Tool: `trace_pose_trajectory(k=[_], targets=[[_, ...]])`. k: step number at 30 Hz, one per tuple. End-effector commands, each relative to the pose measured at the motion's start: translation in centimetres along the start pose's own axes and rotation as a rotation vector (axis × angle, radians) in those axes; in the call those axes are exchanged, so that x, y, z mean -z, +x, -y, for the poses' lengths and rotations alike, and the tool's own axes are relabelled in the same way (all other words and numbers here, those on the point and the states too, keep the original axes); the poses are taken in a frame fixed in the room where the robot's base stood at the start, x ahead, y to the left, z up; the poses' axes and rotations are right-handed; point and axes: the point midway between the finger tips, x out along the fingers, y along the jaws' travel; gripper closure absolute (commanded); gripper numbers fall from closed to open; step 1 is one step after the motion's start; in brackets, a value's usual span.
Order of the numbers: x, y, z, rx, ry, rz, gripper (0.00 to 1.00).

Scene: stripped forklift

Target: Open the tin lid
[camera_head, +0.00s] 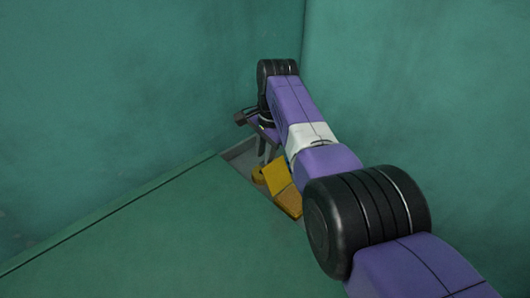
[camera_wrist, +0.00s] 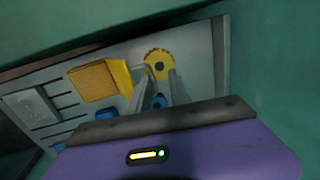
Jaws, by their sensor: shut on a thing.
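The yellow tin (camera_head: 288,200) is at the back corner, with its lid (camera_head: 277,178) raised at an angle from the body. In the wrist view the tin's textured yellow face (camera_wrist: 93,83) is at left, and the smooth yellow lid (camera_wrist: 122,76) stands along its right side. My gripper (camera_wrist: 160,72) is beside the lid, its grey left finger right at the lid's edge. It is shut on the lid, though the contact is hard to see.
A yellow toothed disc (camera_wrist: 159,62) lies just past the fingertips. Blue round pieces (camera_wrist: 158,102) are close by. All lie in a grey slotted tray (camera_wrist: 200,65) against green walls. A wide green surface (camera_head: 150,245) to the left is bare.

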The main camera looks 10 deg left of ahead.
Motion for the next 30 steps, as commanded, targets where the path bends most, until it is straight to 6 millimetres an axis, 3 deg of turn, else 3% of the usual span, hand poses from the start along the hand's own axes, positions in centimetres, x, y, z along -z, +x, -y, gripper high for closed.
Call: trace_pose_trajectory(k=[11,24,30], targets=[[-0.1,-0.6,0.1,0.004,-0.001,0.001,0.85],[0.0,-6.6,0.1,0.003,-0.001,0.0,0.85],[0.0,-7.7,0.0,0.0,0.0,0.0,0.85]])
